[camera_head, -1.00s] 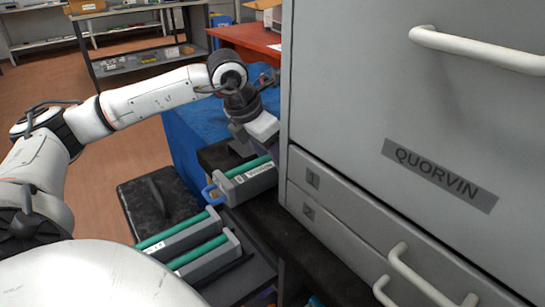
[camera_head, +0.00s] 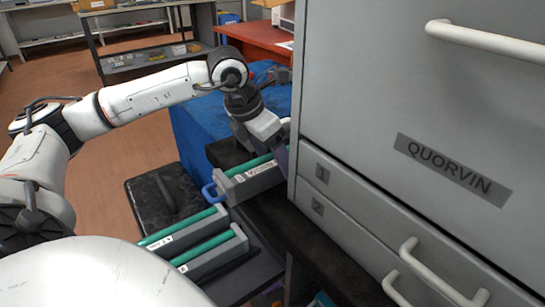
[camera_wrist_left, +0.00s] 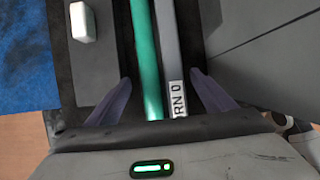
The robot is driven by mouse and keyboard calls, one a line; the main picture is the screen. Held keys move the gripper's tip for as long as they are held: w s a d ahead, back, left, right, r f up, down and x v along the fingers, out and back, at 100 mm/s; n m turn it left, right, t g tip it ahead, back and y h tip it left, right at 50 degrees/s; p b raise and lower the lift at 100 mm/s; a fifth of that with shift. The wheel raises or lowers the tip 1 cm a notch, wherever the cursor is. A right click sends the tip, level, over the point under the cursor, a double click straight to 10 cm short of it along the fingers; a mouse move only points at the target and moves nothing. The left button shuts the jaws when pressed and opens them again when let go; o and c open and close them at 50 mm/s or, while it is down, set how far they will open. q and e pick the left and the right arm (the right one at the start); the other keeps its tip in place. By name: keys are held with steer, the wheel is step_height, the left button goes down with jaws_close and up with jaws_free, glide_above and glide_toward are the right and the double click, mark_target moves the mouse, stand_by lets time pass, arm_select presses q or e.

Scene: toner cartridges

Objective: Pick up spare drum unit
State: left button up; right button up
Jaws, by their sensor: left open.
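A grey unit with a green roller and a blue loop handle (camera_head: 247,182) lies on a dark surface beside the grey cabinet. Its label is too small to read in the head view. My left gripper (camera_head: 268,158) is over its far end with the jaws open. In the left wrist view, the green roller (camera_wrist_left: 146,50) and the grey body with a partly visible label (camera_wrist_left: 177,98) lie between the two spread fingers of the gripper (camera_wrist_left: 165,95). I cannot tell whether the fingers touch the unit. My right gripper is out of view.
Two similar green-roller units (camera_head: 182,231) (camera_head: 213,252) sit in a dark tray nearer me. The large grey cabinet (camera_head: 330,130) with white handles stands close on the right. A blue-covered table (camera_head: 195,130) is behind, and a black case (camera_head: 165,200) is at the left.

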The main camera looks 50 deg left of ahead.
arm_select(q)
steer(key=shift+s+r, duration=0.1)
steer(key=shift+r, duration=0.25)
steer(key=p+v, duration=0.2)
steer(key=v, duration=0.6)
steer(key=shift+s+r, duration=0.1)
steer(key=shift+r, duration=0.2)
steer(key=shift+s+a+r, duration=0.1)
steer(key=shift+s+r, duration=0.15)
steer(key=shift+r, duration=0.15)
